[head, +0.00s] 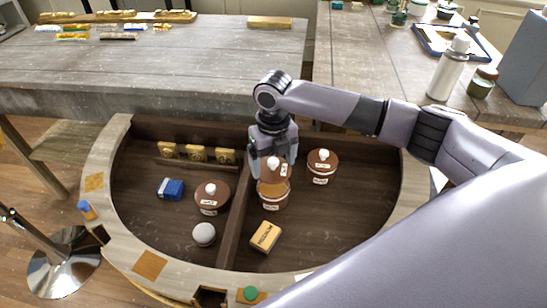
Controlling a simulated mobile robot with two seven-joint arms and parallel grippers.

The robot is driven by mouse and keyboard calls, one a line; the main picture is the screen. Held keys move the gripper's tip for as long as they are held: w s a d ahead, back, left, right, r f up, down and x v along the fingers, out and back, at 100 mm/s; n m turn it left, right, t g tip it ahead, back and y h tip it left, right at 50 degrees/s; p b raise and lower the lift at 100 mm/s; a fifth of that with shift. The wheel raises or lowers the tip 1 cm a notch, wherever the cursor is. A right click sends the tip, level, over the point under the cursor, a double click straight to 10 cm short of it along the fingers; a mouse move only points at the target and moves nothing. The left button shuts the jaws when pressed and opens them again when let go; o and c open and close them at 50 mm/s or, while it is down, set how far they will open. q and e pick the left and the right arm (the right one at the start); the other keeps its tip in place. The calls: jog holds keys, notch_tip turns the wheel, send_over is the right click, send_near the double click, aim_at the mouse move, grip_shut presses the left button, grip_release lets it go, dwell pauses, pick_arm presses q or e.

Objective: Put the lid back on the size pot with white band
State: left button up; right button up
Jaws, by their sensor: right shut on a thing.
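My right gripper (273,158) comes down from behind and is shut on a brown lid (268,172) with a pale knob. The lid is over a brown pot (274,203) with a white label, in the console's right compartment, just right of the divider. An amber area shows between lid and pot; I cannot tell whether the lid touches the rim. A lidded brown pot (322,168) stands to the right. Another lidded pot (211,198) stands left of the divider. Both have pale knobs and white labels. My left gripper is not in view.
The curved console (117,250) has a raised rim and a divider (233,225). A tan labelled block (265,236) lies in front of the pot. A blue box (171,189), a grey round object (204,234) and gilt blocks (196,153) are on the left. The right compartment's front right is clear.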

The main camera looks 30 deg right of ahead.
aim_at(273, 170)
notch_tip(273, 170, down, 4)
jog(key=b, duration=0.3)
jog(key=shift+r, duration=0.25)
jog(key=shift+f+b, duration=0.3)
jog(key=shift+f, duration=0.65)
jog(key=shift+r+p, duration=0.1)
jog(key=shift+p, duration=0.7)
jog(key=shift+f+p, duration=0.2)
jog(key=shift+p, duration=0.35)
dwell(1.4)
jog(key=o, duration=0.8)
